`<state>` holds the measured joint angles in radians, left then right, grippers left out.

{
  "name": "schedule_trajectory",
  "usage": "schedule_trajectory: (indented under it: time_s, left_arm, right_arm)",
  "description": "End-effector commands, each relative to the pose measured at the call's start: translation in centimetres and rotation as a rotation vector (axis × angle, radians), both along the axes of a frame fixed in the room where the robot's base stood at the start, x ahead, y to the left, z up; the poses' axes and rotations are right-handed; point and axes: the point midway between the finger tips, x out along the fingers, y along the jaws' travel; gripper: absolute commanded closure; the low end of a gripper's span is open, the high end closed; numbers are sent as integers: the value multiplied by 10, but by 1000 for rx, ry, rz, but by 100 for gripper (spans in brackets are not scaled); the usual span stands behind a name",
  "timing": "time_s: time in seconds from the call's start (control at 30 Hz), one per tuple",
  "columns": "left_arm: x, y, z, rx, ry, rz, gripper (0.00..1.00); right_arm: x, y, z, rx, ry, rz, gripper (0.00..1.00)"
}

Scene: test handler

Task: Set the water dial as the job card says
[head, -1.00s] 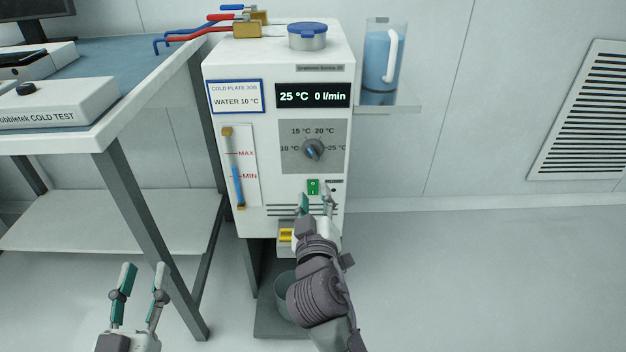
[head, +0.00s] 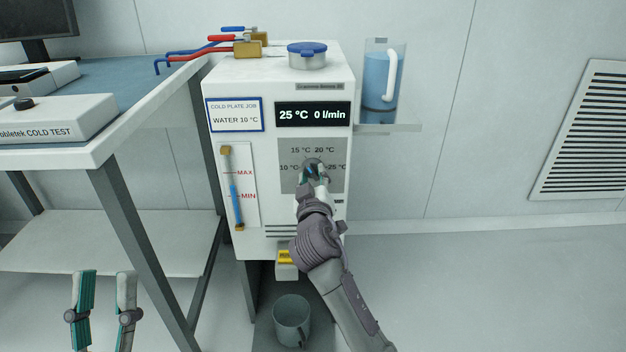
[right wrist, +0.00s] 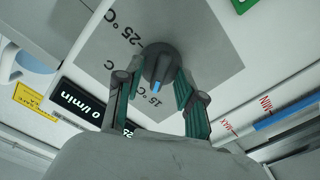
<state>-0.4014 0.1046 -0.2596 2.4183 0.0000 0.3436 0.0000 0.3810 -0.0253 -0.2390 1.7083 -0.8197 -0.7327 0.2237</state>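The water dial (head: 313,165) is a dark round knob on a grey panel (head: 336,184) marked 10, 15, 20 and 25 °C. In the right wrist view the dial (right wrist: 160,62) has a blue mark on the side near the 15 °C label; its exact setting is unclear. My right gripper (head: 314,174) is at the dial, with its fingers (right wrist: 158,80) open on either side of the knob; firm contact cannot be told. The job card (head: 235,115) reads "WATER 10 °C". The display (head: 312,114) reads 25 °C, 0 l/min. My left gripper (head: 101,280) is open and empty.
A level gauge (head: 235,187) is left of the dial. A water jug (head: 378,85) stands on a shelf at right. The bench (head: 100,150) is at left. A grey bucket (head: 291,318) stands below the white unit. The floor at right is clear.

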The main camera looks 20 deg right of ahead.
Motion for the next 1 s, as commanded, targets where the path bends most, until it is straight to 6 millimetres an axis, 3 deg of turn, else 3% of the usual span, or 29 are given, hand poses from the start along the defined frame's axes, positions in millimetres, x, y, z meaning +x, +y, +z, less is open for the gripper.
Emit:
schedule_trajectory:
  time_s: [0.17,0.4,0.73,1.0]
  left_arm:
    - [0,0,0,0,0,0,60]
    - [0,0,0,0,1,0,60]
    - [3,0,-1,6,19,1,60]
    - [31,-2,-38,86,300,17,60]
  right_arm:
    - [0,0,0,0,0,0,61]
    - [0,0,0,0,0,0,100]
    - [0,0,0,-12,5,0,100]
    - [-1,1,2,-109,33,1,100]
